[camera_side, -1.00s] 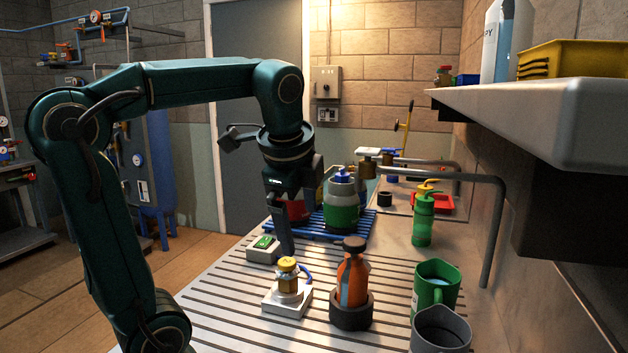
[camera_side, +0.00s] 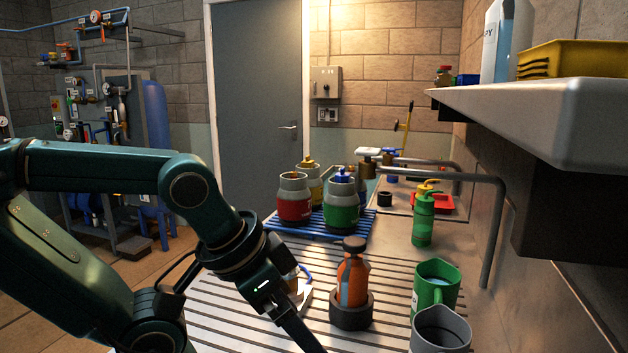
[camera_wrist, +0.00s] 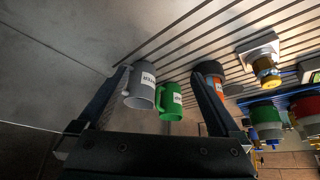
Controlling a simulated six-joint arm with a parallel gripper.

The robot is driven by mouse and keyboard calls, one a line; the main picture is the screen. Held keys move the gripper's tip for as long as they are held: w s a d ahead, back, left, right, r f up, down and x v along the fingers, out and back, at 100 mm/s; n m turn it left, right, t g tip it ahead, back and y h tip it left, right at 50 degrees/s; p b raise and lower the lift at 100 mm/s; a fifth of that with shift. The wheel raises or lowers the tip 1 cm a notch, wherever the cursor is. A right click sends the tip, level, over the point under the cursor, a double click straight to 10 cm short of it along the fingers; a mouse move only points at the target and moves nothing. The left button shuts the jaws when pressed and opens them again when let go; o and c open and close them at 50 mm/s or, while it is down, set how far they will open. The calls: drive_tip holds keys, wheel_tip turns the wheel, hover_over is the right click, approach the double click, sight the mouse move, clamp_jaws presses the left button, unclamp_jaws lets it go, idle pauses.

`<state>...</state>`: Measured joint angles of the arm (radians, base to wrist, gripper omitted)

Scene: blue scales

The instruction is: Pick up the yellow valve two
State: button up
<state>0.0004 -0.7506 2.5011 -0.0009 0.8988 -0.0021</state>
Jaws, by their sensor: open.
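I cannot tell which thing is yellow valve two. Yellow candidates are a yellow container (camera_side: 308,178) at the back of the blue rack (camera_side: 275,226) and a small yellow-topped jar (camera_wrist: 267,72) on a white plate in the wrist view. In the side view my wrist hides most of that jar. My gripper (camera_side: 312,342) is low at the front of the slatted table, well away from the yellow container. In the wrist view my gripper (camera_wrist: 160,80) is open, its fingers spread with nothing held. A grey mug (camera_wrist: 140,92) and a green mug (camera_wrist: 171,103) show between them.
An orange bottle (camera_side: 352,280) stands in a black ring to the right of my gripper. The green mug (camera_side: 436,282) and grey jug (camera_side: 440,330) stand at the right front. A red container (camera_side: 294,200) and green container (camera_side: 341,205) sit on the rack.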

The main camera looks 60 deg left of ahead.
drive_tip(key=shift+c, duration=0.3)
drive_tip(key=shift+c, duration=1.1)
